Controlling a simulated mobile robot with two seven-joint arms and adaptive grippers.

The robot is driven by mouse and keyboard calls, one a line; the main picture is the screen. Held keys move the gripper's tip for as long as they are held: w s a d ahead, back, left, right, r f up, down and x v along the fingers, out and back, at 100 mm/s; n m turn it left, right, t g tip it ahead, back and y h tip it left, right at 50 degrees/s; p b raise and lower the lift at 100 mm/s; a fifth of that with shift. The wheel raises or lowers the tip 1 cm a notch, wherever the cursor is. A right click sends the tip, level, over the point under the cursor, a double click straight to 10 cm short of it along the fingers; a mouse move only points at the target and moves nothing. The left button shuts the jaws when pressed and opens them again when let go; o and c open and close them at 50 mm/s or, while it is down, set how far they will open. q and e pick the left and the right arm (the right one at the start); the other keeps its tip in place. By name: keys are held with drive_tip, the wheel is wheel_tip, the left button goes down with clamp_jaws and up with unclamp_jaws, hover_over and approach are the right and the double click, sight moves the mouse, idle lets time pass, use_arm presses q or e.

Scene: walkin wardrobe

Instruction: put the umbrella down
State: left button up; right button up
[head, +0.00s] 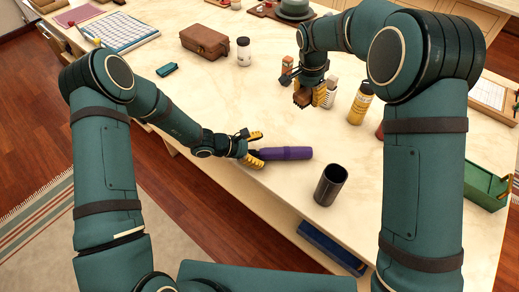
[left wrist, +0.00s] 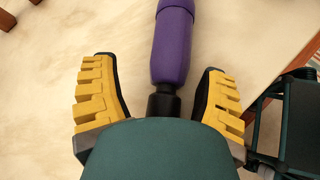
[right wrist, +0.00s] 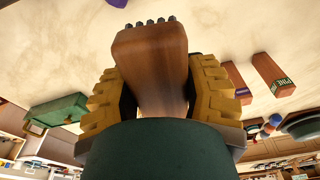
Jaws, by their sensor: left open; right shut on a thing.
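The purple umbrella (head: 285,153) lies on the table near its front edge, folded, its black handle end toward my left gripper. My left gripper (head: 258,149) is open at that end. In the left wrist view the purple umbrella (left wrist: 172,45) extends away between the spread fingers, with a gap on each side; the end of its black handle is hidden behind the gripper body. My right gripper (head: 309,95) is shut on a wooden brush, held over the table; the brush (right wrist: 152,65) shows dark bristles in the right wrist view.
A dark open cylinder (head: 330,185) stands right of the umbrella near the front edge. A yellow bottle (head: 360,103), a white jar (head: 244,52), a brown case (head: 204,42) and a teal item (head: 167,69) stand further back.

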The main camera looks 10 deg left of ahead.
use_arm(q)
drive_tip(key=p+v, duration=0.1)
drive_tip(key=v, duration=1)
use_arm(e)
drive_tip(key=shift+r, duration=0.75)
use_arm(q)
drive_tip(key=s+d+f+m+g+y, duration=0.1)
drive_tip(key=s+d+f+m+y, duration=0.1)
drive_tip(key=s+m, duration=0.6)
drive_tip(key=s+d+f+m+g+y, duration=0.1)
drive_tip(key=s+d+f+m+y, duration=0.1)
drive_tip(key=s+f+m+y, duration=0.3)
drive_tip(key=s+f+m, duration=0.1)
drive_tip(key=s+m, duration=0.2)
drive_tip(key=shift+s+d+f+g, duration=0.2)
drive_tip(key=shift+d+f+g, duration=0.1)
drive_tip(key=shift+d, duration=0.1)
